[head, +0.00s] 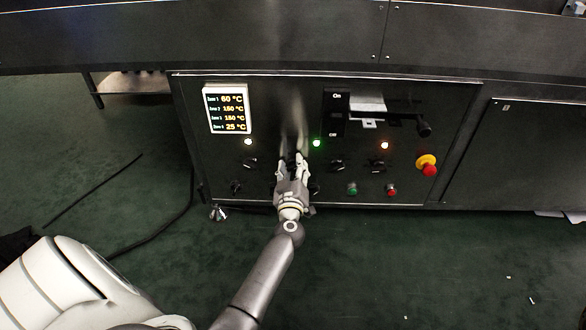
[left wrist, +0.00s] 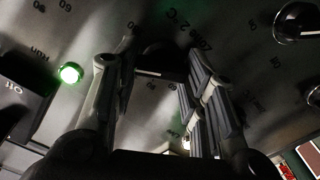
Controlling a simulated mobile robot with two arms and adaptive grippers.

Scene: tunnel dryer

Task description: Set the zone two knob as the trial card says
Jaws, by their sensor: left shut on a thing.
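My left gripper (head: 292,160) is at the control panel (head: 275,105), with its fingers at a knob in the upper knob row. In the left wrist view, the left gripper (left wrist: 152,72) has its fingers on both sides of a black knob (left wrist: 160,62) and is shut on it. The label "Zone 2 °C" is printed beside this knob, along with scale numbers. The fingers hide part of the knob and its scale, so I cannot read its exact setting. The display (head: 227,109) lists several zones, with zone 2 appearing to read 150 °C. No readable trial card shows. My right gripper is out of view.
More black knobs sit close by, including one to the left (head: 250,164) and one to the right (head: 337,165). A red emergency button (head: 427,165) on yellow is at the panel's right. Green floor lies below.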

